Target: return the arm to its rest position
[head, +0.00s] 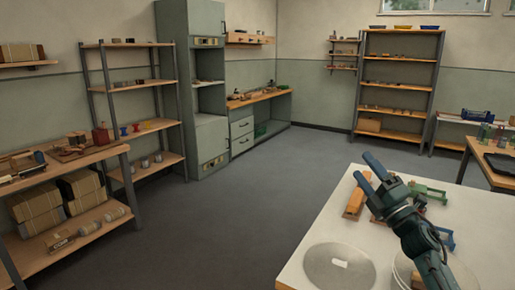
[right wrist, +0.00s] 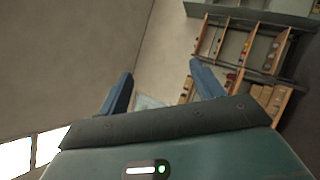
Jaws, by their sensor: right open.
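My right gripper (head: 367,170) is open and empty in the head view, raised above the white table (head: 309,225) at the lower right. Its two blue fingers point up and to the left. In the right wrist view the fingers of the right gripper (right wrist: 163,90) stand wide apart with nothing between them. That view is tilted and looks at a wall and shelving. My left gripper shows in neither view.
A wooden bench (head: 110,153) and shelves (head: 160,126) stand at left. The grey floor (head: 250,190) between is clear.

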